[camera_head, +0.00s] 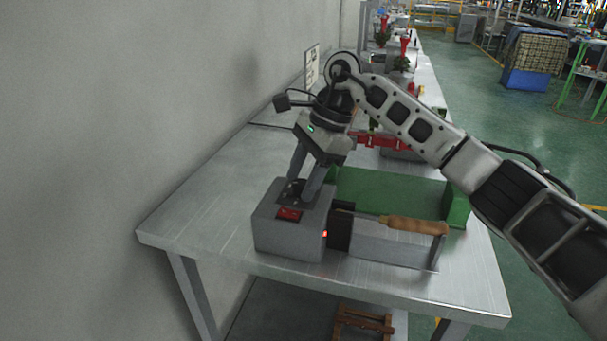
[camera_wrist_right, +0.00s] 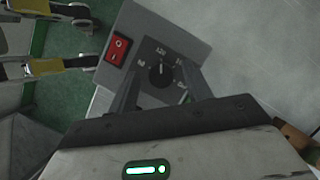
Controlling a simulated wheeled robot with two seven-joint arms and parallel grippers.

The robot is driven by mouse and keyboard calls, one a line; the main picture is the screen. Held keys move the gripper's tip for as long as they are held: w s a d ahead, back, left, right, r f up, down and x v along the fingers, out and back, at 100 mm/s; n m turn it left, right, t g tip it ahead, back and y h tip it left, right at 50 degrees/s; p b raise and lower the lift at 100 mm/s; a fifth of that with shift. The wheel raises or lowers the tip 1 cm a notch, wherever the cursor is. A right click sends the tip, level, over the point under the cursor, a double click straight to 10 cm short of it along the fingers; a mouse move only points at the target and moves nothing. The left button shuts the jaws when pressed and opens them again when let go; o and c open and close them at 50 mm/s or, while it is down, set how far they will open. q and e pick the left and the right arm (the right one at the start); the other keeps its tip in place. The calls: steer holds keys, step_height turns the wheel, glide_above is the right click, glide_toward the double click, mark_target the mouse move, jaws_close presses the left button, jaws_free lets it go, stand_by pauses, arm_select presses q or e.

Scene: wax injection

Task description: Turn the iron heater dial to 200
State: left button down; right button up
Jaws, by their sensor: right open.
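The iron heater (camera_head: 270,238) is a grey box on the near part of the table, with a red switch (camera_head: 289,214) on top and a lit red light on its front. Its black dial (camera_wrist_right: 160,76) shows in the wrist view on a dark plate with white numbers; 120 is legible above the knob. My right gripper (camera_head: 301,189) points down at the heater top from above. Its fingers are open, one on each side of the dial; contact with the knob cannot be told. In the head view the fingers largely hide the dial. My left gripper is not in view.
An iron with a wooden handle (camera_head: 412,225) lies at the heater's right side. A green block (camera_head: 390,193) stands behind it, with a red device (camera_head: 380,140) further back. The table's left part (camera_head: 205,205) is clear beside the grey wall.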

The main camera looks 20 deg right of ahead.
steer(key=c, duration=1)
